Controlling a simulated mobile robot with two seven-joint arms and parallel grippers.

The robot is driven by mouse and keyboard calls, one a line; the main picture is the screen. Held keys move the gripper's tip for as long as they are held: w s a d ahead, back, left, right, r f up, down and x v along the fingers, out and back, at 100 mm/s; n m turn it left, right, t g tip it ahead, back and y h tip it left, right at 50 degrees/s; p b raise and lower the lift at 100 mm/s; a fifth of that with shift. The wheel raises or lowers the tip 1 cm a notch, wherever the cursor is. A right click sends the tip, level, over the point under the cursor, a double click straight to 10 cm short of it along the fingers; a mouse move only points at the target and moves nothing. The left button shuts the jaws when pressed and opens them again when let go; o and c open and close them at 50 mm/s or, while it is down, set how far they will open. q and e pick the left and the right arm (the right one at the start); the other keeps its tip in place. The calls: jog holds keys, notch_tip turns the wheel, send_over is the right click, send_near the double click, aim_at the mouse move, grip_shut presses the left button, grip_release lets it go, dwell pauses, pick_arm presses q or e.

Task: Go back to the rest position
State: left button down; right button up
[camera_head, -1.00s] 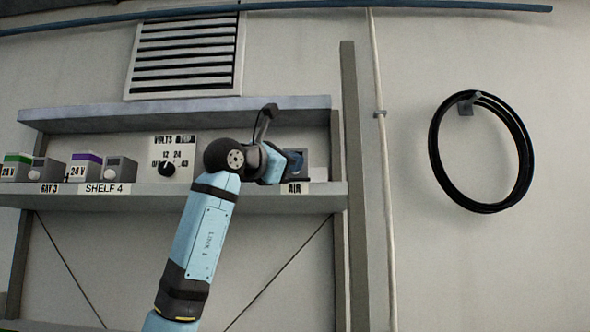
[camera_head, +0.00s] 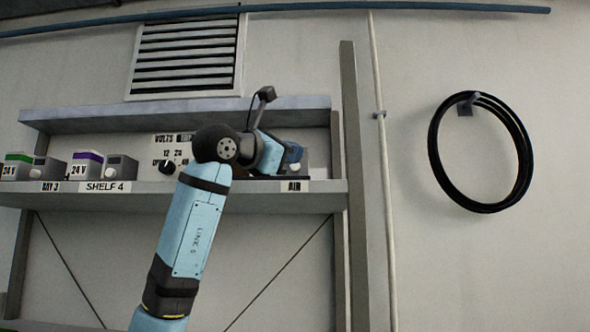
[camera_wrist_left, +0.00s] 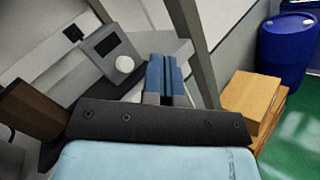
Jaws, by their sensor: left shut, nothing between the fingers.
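My left arm rises from the bottom of the head view and reaches to the shelf. My left gripper (camera_head: 293,155) is at the shelf's right end, just above the AIR label (camera_head: 293,186), and is partly hidden by its own wrist. In the left wrist view its two blue fingers (camera_wrist_left: 166,80) are together with nothing between them. A grey box with a small screen (camera_wrist_left: 110,47) and a white knob (camera_wrist_left: 124,63) is left of the fingers. My right gripper is in neither view.
The shelf (camera_head: 240,197) holds a voltage panel with a black knob (camera_head: 167,166) and small boxes (camera_head: 88,165) at left. An upright post (camera_head: 352,150) stands right of the gripper. The wrist view shows cardboard boxes (camera_wrist_left: 248,95) and a blue drum (camera_wrist_left: 287,48).

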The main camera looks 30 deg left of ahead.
pick_arm(q)
jog(key=shift+s+d, duration=0.4)
jog(key=shift+s, duration=0.25)
